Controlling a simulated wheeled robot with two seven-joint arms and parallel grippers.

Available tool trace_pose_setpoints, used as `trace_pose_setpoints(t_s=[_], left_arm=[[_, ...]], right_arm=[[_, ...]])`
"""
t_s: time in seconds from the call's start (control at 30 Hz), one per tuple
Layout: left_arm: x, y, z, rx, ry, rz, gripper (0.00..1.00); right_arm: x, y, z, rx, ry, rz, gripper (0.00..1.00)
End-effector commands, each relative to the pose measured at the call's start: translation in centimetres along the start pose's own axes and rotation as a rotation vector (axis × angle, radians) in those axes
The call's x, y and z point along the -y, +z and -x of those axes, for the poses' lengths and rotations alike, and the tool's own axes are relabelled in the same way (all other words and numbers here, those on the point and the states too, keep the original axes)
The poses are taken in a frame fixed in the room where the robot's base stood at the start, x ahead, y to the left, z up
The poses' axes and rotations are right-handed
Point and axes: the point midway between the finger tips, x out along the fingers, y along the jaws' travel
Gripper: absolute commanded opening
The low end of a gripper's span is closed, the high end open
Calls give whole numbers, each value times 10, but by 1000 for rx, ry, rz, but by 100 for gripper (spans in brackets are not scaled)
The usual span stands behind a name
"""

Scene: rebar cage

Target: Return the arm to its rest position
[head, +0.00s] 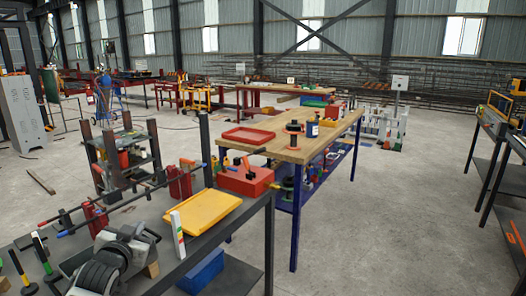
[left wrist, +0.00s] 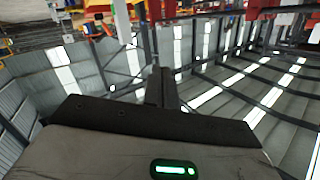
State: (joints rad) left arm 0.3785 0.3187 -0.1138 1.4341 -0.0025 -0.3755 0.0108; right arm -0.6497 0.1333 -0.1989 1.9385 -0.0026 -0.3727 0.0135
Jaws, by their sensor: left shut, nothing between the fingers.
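My left gripper (left wrist: 160,88) shows in the left wrist view. Its two dark fingers are together with nothing between them. They stick out from a wide black bar above a pale grey housing with a green light. Behind the fingers are only roof and wall panels, and the workshop appears upside down along the top edge. The fingers touch nothing. In the head view I cannot clearly pick out the left gripper. My right gripper is not visible in either view.
The near dark bench (head: 247,213) holds a yellow tray (head: 205,210), a red box (head: 245,181), a grey and black machine (head: 112,262) and long bars. A wooden-topped table (head: 335,128) with a red tray (head: 248,135) stands beyond. Concrete floor (head: 400,220) is clear on the right.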

Motion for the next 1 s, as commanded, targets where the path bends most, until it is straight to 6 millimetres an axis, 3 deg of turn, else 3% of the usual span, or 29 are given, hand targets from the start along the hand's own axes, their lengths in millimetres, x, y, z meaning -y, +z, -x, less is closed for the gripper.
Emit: trace_pose_setpoints(t_s=[0.03, 0.17, 0.27, 0.4, 0.5, 0.6, 0.7, 0.83, 1.0], left_arm=[[-18, 21, 12, 26, 27, 5, 0], [-62, 71, 48, 94, 97, 22, 0], [-101, 112, 91, 159, 161, 46, 0], [-152, 165, 168, 265, 248, 98, 0], [-181, 190, 224, 337, 298, 142, 0], [-200, 205, 272, 399, 332, 182, 0], [-211, 212, 306, 443, 352, 212, 0], [-217, 215, 324, 468, 363, 229, 0], [-218, 215, 326, 470, 364, 230, 0]], right_arm=[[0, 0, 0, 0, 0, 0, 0], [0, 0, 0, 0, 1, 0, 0], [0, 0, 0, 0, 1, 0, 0], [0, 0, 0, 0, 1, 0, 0], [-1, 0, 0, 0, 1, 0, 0], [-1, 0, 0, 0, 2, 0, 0], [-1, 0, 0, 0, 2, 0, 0], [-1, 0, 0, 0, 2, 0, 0], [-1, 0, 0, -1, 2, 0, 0]])
